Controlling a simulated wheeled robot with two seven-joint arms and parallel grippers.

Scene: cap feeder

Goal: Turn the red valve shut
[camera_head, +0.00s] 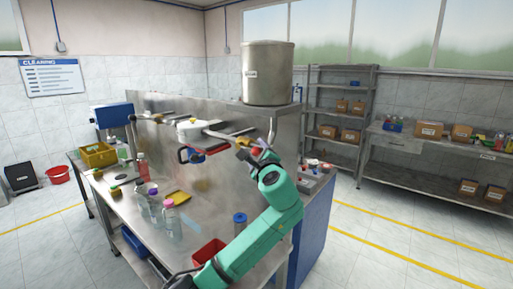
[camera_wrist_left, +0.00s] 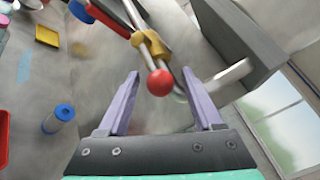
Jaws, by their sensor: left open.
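The valve has a brass-yellow body (camera_wrist_left: 151,45) on a metal pipe, and a red ball knob (camera_wrist_left: 160,82) sits on its lever. In the head view the yellow body (camera_head: 243,141) and the red knob (camera_head: 256,151) show beside the steel panel, below the tank. My left gripper (camera_wrist_left: 160,74) is open, with its two lilac fingers apart and the red knob seen in the gap between the fingertips. The knob is not clasped. In the head view my left gripper (camera_head: 262,146) is close to the knob and partly covers the valve.
A large steel tank (camera_head: 267,73) stands above the panel. A red bar (camera_head: 208,149) and a blue ring (camera_head: 186,156) are left of the valve. Bottles (camera_head: 170,212), a blue-capped jar (camera_head: 240,222) and a red bin (camera_head: 208,253) are on the bench below.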

